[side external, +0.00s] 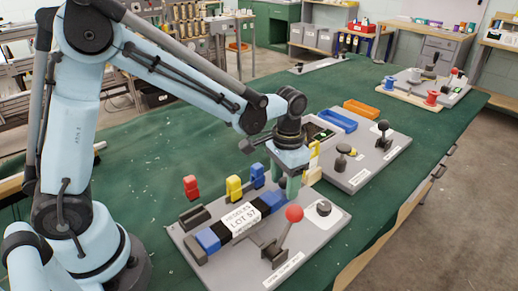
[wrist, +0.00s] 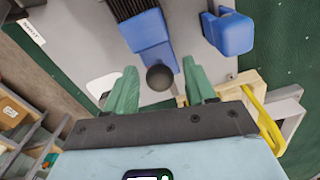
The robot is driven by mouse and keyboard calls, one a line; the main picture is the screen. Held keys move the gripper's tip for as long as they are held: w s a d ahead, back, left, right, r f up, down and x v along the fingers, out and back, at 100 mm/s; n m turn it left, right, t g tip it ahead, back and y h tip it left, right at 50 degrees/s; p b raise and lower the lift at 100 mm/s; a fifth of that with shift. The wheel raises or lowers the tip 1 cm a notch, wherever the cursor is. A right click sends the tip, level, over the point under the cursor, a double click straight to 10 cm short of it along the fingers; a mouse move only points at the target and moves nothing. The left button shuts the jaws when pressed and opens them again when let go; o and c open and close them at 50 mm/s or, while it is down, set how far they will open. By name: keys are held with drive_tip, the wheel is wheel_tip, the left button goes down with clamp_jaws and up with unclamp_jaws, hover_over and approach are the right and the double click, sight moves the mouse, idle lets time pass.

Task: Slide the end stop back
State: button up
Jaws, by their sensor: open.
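A grey board (side external: 335,222) carries a row of black pieces with a white label strip (side external: 241,219) between two blue end blocks. The right blue block (side external: 272,198) is close to my gripper (side external: 292,192); it is probably the end stop.
A red-ball lever (side external: 293,214) and a black knob (side external: 323,207) stand on the board. Red (side external: 191,187), yellow (side external: 234,188) and blue (side external: 257,175) upright pieces stand behind the row. Another board with a black lever (side external: 383,128) lies beyond. Green tabletop is clear at left.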

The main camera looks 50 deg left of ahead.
drive_tip(key=shift+f, duration=0.4)
drive_tip(key=shift+c, duration=0.2)
clamp_jaws()
